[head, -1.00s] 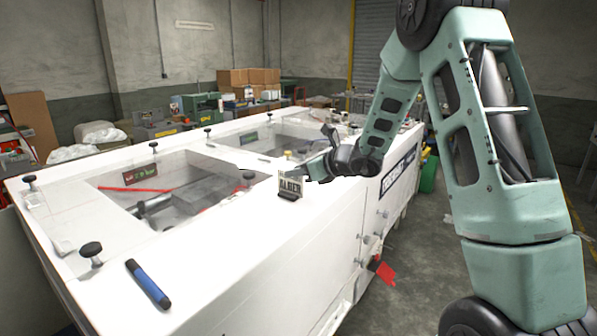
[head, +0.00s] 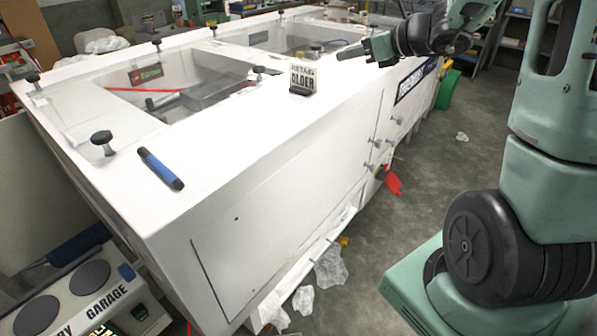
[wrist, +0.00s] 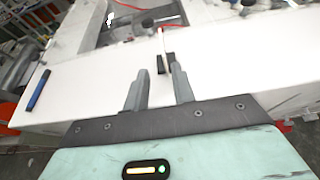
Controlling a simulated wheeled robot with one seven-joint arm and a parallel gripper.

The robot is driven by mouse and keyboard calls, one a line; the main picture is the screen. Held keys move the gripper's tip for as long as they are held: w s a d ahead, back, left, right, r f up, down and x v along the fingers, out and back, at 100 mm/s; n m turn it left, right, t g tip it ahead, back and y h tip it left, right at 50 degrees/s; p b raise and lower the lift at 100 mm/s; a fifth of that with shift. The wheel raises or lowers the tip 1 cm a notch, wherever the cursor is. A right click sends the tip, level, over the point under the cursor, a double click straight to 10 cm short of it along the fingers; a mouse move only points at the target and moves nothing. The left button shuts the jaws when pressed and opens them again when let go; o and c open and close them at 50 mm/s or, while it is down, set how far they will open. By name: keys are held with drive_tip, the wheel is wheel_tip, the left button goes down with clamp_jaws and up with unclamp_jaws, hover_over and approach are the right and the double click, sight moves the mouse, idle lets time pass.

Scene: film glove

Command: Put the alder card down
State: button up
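The alder card (head: 302,77) is a small white card with dark lettering. It stands upright in a dark foot on the white top of the long cabinet (head: 250,125), near its front edge. My gripper (head: 354,51) is to the right of the card and apart from it in the head view. In the wrist view, the two fingers of my gripper (wrist: 158,78) are spread with nothing held between them. The card (wrist: 161,42) shows there nearly edge-on, just past the fingertips, with its dark foot below.
A blue marker (head: 161,168) lies on the cabinet top at the front left. Black knobs (head: 102,140) stand around sunken clear windows. A red piece (head: 393,183) and crumpled plastic (head: 331,266) are low beside the cabinet. Grey floor to the right is mostly open.

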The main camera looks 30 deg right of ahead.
drive_tip(key=s+a+f+n+g+y, duration=0.1)
drive_tip(key=s+a+f+n+g, duration=0.2)
drive_tip(key=a+n, duration=0.45)
drive_tip(key=s+a+f+n+g+y, duration=0.1)
drive_tip(key=s+a+n+g, duration=0.35)
drive_tip(key=a, duration=0.65)
drive_tip(key=s+a+f+n+g+y, duration=0.1)
drive_tip(key=s+a+f+n+g, duration=0.25)
drive_tip(key=a, duration=0.55)
drive_tip(key=s+a+f+n+h, duration=0.2)
drive_tip(key=s+n, duration=0.6)
drive_tip(key=n, duration=0.4)
drive_tip(key=s+a+f+n+g+h, duration=0.1)
drive_tip(key=s+a+n+h, duration=0.3)
drive_tip(key=s+n, duration=0.5)
drive_tip(key=n+h, duration=0.1)
drive_tip(key=n, duration=0.2)
drive_tip(key=shift+s+a+f+g, duration=0.15)
drive_tip(key=shift+f+g, duration=0.15)
drive_tip(key=shift+f, duration=0.05)
wheel_tip(320, 180, down, 4)
drive_tip(key=b, duration=0.4)
